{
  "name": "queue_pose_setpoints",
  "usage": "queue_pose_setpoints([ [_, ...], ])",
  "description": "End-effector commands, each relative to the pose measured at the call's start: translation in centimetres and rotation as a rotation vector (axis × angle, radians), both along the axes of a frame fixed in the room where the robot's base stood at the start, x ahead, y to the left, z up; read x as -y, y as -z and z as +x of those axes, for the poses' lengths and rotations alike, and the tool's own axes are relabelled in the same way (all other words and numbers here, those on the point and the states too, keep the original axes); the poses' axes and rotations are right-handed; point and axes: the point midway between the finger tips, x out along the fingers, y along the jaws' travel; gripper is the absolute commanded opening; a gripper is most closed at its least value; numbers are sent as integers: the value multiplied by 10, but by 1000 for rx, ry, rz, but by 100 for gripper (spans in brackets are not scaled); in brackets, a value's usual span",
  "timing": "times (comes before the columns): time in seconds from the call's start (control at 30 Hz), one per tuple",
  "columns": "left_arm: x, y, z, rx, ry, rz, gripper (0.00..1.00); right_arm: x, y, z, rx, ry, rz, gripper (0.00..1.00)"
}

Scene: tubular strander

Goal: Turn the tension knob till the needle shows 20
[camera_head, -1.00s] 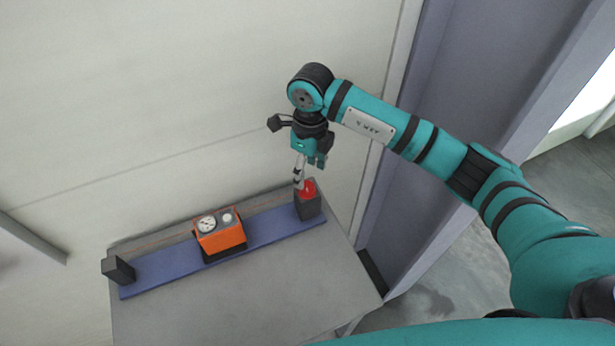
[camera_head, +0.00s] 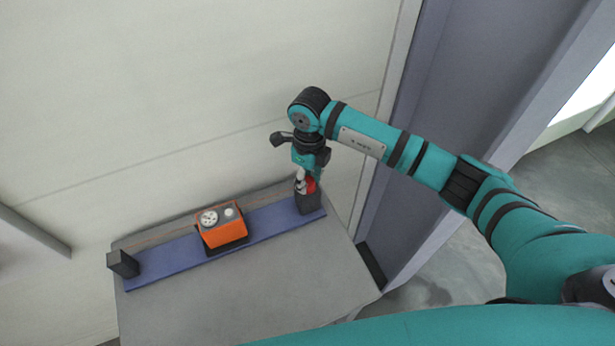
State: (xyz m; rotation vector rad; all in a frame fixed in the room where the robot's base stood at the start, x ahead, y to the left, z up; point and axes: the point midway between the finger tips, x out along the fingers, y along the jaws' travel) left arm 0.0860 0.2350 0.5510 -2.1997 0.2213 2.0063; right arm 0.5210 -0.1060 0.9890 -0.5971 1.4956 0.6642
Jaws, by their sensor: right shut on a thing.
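A red knob (camera_head: 311,185) sits on top of a dark block (camera_head: 308,204) at the right end of a blue rail. My right gripper (camera_head: 304,184) points down over the knob and is shut on it, partly hiding it. An orange gauge box (camera_head: 224,234) stands near the middle of the rail. Its round white dial (camera_head: 209,217) faces up, beside a small pale round part (camera_head: 229,212). The needle's reading is too small to tell. My left gripper is not in view.
The blue rail (camera_head: 180,262) lies along the back of a grey table (camera_head: 250,290). A second dark block (camera_head: 122,264) stands at its left end. A pale wall (camera_head: 150,100) rises close behind. The table's front is clear.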

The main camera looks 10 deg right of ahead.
Motion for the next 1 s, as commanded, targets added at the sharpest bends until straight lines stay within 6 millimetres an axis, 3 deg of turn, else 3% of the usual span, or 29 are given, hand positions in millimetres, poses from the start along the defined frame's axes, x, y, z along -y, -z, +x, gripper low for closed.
queue_pose_setpoints([
  [0.13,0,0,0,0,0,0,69,0,0,0,0,0,0,3],
  [0.27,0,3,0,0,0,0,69,0,1,0,1,29,0,3],
  [0.63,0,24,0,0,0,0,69,1,1,0,1,354,0,3],
  [1.0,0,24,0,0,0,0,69,1,-1,0,1,395,-1,3],
])
